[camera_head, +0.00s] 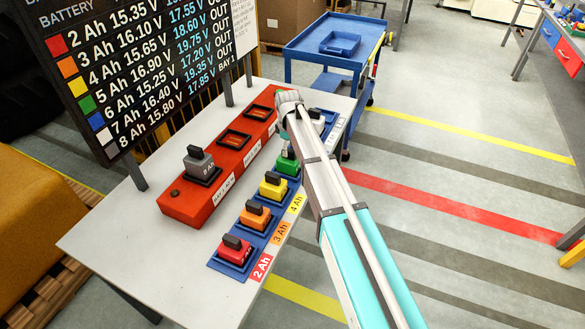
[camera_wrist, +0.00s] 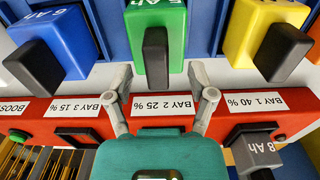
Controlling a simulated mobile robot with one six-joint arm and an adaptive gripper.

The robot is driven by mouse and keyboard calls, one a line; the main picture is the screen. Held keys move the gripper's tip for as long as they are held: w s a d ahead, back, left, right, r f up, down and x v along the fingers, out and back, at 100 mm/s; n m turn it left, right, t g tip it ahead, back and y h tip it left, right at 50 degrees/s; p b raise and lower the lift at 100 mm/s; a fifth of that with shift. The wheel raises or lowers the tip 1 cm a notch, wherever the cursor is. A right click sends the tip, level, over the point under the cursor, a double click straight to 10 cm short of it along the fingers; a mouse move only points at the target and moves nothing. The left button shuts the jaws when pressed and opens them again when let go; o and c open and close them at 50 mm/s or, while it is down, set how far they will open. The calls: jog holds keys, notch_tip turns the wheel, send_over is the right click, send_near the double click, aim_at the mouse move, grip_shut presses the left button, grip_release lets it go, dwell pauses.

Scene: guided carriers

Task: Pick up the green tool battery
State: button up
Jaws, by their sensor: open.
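The green tool battery (camera_head: 287,164) sits in the blue rack on the table, between the yellow battery and a battery partly hidden by my arm. It has a black upright handle and also shows in the wrist view (camera_wrist: 173,20), top centre, marked 5 Ah. My gripper (camera_wrist: 160,78) is open and empty. In the wrist view its fingers show left and right of the green battery's black handle, with gaps on both sides; I cannot tell the height between them. In the head view my arm hides the fingers.
The blue rack (camera_head: 220,264) also holds red (camera_head: 236,250), orange (camera_head: 255,217) and yellow (camera_head: 272,188) batteries. A blue battery (camera_wrist: 62,40) is beside the green one. The red charger (camera_head: 186,204) holds a grey 8 Ah battery (camera_head: 198,165). A display board (camera_head: 130,60) stands behind.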

aim_at(289, 161)
jog(key=shift+f+b, duration=1)
jog(key=shift+f, duration=0.25)
grip_shut()
